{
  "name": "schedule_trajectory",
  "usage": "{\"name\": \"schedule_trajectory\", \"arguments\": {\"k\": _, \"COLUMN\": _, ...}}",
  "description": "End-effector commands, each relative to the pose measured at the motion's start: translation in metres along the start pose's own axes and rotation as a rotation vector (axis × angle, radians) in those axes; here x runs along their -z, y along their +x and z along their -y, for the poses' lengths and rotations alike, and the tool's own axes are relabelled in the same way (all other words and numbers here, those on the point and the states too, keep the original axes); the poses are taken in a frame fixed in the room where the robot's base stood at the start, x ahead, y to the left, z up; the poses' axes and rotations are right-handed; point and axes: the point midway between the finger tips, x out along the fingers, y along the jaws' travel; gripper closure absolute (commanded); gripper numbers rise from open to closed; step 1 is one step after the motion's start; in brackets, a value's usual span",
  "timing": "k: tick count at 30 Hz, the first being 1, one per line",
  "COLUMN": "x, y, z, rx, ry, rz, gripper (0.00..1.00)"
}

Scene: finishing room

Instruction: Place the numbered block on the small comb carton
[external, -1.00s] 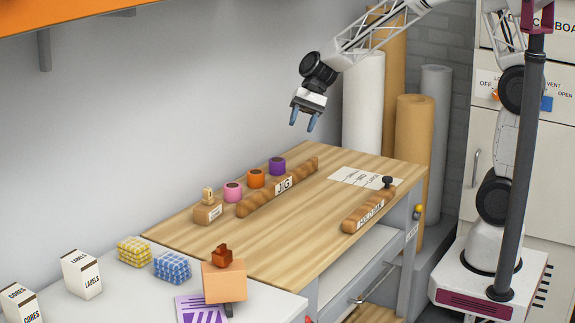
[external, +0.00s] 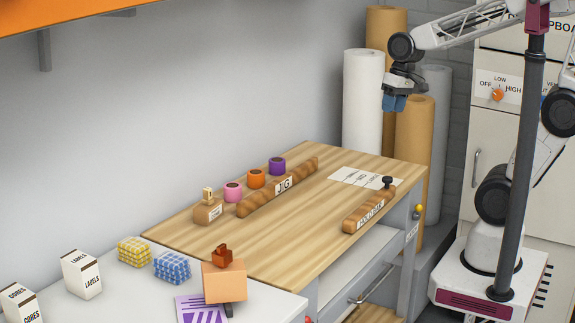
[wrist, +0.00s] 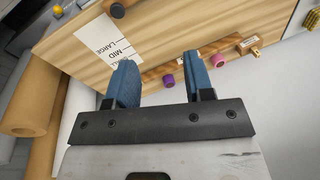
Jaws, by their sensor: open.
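A small brown box (external: 208,212) with a white label stands at the left end of the wooden bench, and a small pale block (external: 208,193) rests upright on top of it. They look like the small comb carton and the numbered block, but the print is too small to read. In the wrist view the brown box (wrist: 248,42) and the pale block (wrist: 256,52) show at the upper right. My gripper (external: 394,104) is open and empty, high beyond the bench's right end, far from both. Its blue fingers (wrist: 158,65) are apart with nothing between them.
A brown JIG bar (external: 285,187) lies beside pink (external: 233,192), orange (external: 256,178) and purple (external: 277,166) spools. A HOLD bar (external: 367,211) with a black knob and a size sheet (external: 358,178) lie right. Tall rolls (external: 362,105) stand behind. The bench middle is clear.

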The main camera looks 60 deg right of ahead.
Motion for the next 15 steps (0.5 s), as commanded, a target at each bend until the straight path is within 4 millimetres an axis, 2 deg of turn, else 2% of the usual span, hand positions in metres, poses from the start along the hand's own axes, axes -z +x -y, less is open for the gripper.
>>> {"name": "schedule_trajectory", "arguments": {"k": 1, "x": -0.011, "y": -0.003, "z": -0.008, "rx": -0.022, "ry": -0.031, "rz": -0.022, "gripper": 0.52}}
{"name": "schedule_trajectory", "arguments": {"k": 6, "x": -0.038, "y": -0.009, "z": -0.033, "rx": -0.097, "ry": -0.127, "rz": -0.077, "gripper": 0.52}}
{"name": "schedule_trajectory", "arguments": {"k": 10, "x": -0.052, "y": -0.011, "z": -0.045, "rx": -0.139, "ry": -0.179, "rz": -0.105, "gripper": 0.52}}
{"name": "schedule_trajectory", "arguments": {"k": 15, "x": -0.060, "y": -0.012, "z": -0.052, "rx": -0.166, "ry": -0.212, "rz": -0.121, "gripper": 0.52}}
